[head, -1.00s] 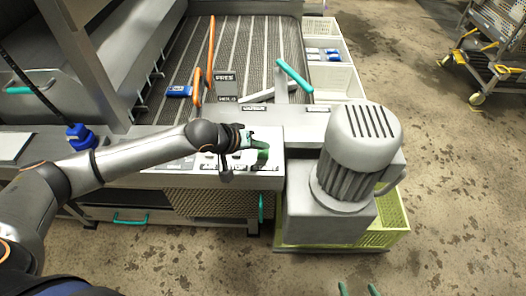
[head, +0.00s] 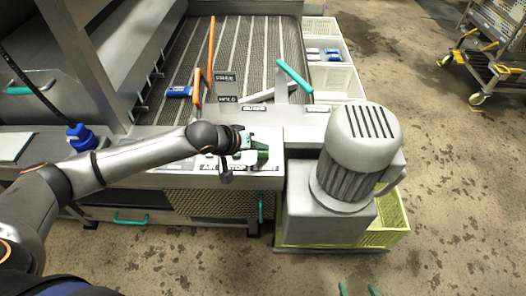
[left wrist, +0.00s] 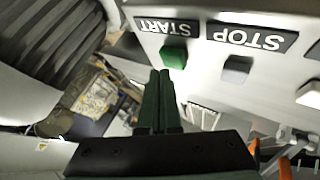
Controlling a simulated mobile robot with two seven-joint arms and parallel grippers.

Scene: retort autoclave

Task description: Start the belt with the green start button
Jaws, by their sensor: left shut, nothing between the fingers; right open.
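The green start button (left wrist: 174,57) sits on a pale panel under a dark START label (left wrist: 167,27) in the left wrist view. The grey stop button (left wrist: 237,68) is beside it under the STOP label. My left gripper (left wrist: 160,73) is shut and empty, its green fingertips right by the start button's edge; I cannot tell whether they touch it. In the head view my left gripper (head: 263,154) is over the right end of the control panel (head: 274,133) and hides the button. My right gripper (head: 358,289) shows only two separated fingertips at the bottom edge.
The slatted belt (head: 240,55) lies behind the panel. A grey motor (head: 361,140) stands just right of the panel, above a yellow-green crate (head: 396,232). A trolley (head: 492,55) stands far right on open floor.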

